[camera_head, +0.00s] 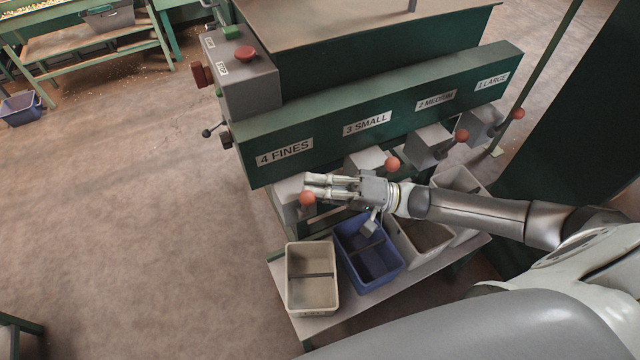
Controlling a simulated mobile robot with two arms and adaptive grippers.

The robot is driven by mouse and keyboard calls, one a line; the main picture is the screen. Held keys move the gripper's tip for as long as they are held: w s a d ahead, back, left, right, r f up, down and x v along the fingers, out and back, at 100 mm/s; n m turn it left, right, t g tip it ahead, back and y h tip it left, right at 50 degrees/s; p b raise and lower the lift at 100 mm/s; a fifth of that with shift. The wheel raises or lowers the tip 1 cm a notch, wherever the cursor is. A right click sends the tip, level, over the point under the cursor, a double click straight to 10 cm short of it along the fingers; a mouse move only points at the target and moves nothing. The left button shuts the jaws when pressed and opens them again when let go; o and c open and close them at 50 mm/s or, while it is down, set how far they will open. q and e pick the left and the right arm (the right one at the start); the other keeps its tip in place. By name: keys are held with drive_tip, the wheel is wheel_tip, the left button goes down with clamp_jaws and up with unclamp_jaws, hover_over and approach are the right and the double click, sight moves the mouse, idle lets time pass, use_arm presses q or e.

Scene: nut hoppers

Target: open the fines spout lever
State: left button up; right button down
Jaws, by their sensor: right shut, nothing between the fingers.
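The fines spout (289,187) is a grey box under the label "4 FINES" (285,153) on the green machine front. Its lever ends in a red-orange ball (307,199); the rest of the lever is mostly hidden. My right gripper (309,185) reaches in from the right, with its fingers shut and empty. Its fingertips are just above the ball in the picture; I cannot tell whether they touch the lever. My left gripper is not in view.
Levers with red balls at small (392,163), medium (461,135) and large (518,113) line the front. A beige bin (290,298) and blue bin (343,262) stand on a shelf below. A control box (238,75) is at left. The floor at left is open.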

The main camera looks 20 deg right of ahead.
drive_tip(key=shift+s+n+b, duration=0.25)
drive_tip(key=shift+n+b, duration=0.05)
drive_tip(key=shift+b, duration=0.05)
drive_tip(key=shift+s+f+n+y+b, duration=0.1)
drive_tip(key=shift+s+n+y+b, duration=0.05)
drive_tip(key=shift+n+y+b, duration=0.3)
drive_tip(key=s+f+n+g+y+b, duration=0.3)
drive_tip(key=s+n+g+y+b, duration=0.1)
drive_tip(key=n+b, duration=0.6)
drive_tip(key=shift+s+d+n+g+y, duration=0.15)
drive_tip(key=shift+s+n+g+y, duration=0.3)
drive_tip(key=shift+n, duration=0.5)
drive_tip(key=shift+s+f, duration=0.1)
drive_tip(key=shift+s, duration=0.05)
drive_tip(key=v, duration=1.2)
